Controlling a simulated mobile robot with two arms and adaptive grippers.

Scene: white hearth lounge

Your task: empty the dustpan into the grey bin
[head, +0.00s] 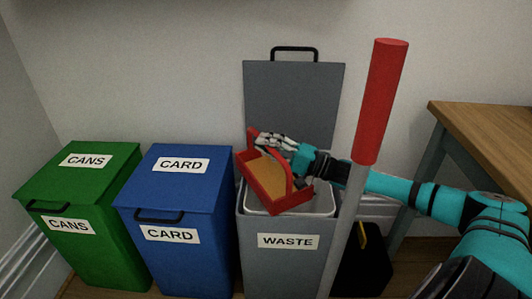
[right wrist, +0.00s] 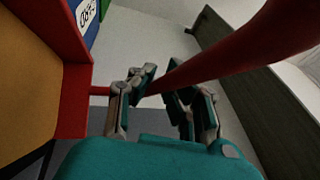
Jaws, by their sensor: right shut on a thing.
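The red dustpan (head: 290,198) has a tan inner face and a red hoop handle. It is tilted over the open mouth of the grey bin (head: 252,262), which is labelled WASTE. The bin's lid (head: 295,95) stands upright behind it. My right gripper (head: 268,142) is shut on the dustpan's handle. In the right wrist view the red handle (right wrist: 235,55) runs between the fingers (right wrist: 150,95), with the red rim and tan face (right wrist: 28,85) at left. I cannot tell whether any debris lies in the pan. My left gripper is not in view.
A blue CARD bin (head: 180,205) and a green CANS bin (head: 90,195) stand left, lids shut. A grey pole with a red grip (head: 382,100) rises close by, before my right arm. A wooden table (head: 480,125) and a black object (head: 362,272) are at right.

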